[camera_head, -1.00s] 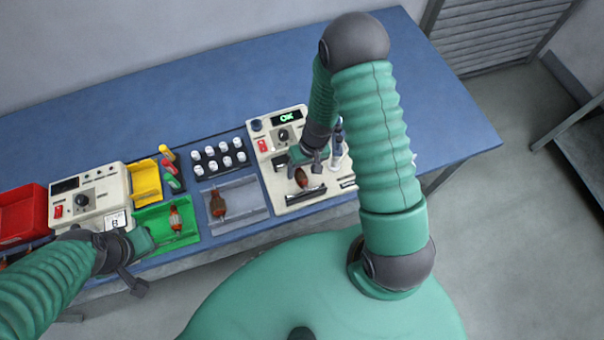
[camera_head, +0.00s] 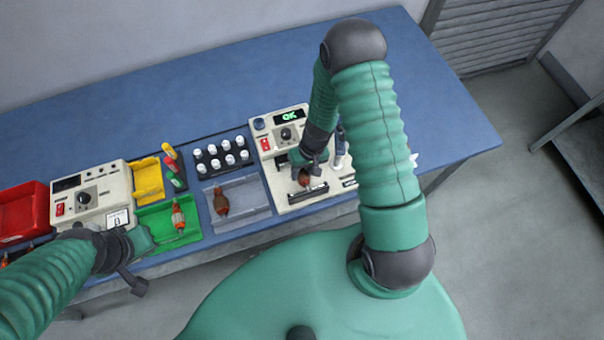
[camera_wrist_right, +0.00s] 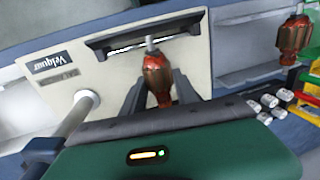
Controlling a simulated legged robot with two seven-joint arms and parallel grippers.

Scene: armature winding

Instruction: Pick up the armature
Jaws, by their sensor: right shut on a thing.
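My right gripper (camera_head: 306,170) is shut on a copper-and-red armature (camera_head: 304,180) at the cream tester with the green OK display (camera_head: 287,128). In the right wrist view the armature (camera_wrist_right: 157,82) sits between the two dark fingers, its pale shaft pointing at the tester's dark slot (camera_wrist_right: 145,38). I cannot tell if the shaft still touches the tester. Another armature (camera_head: 220,200) lies in the grey tray (camera_head: 250,190), and one (camera_head: 178,216) lies in the green tray (camera_head: 153,217). My left gripper (camera_head: 136,262) hangs at the table's front left; its fingers are unclear.
A second cream device (camera_head: 92,197) stands left, beside a red bin (camera_head: 24,212) and a yellow bin (camera_head: 147,180). A black rack of white caps (camera_head: 222,156) stands behind the grey tray. A white-and-blue upright tool (camera_head: 340,150) is close right of my right gripper. The blue table's back is clear.

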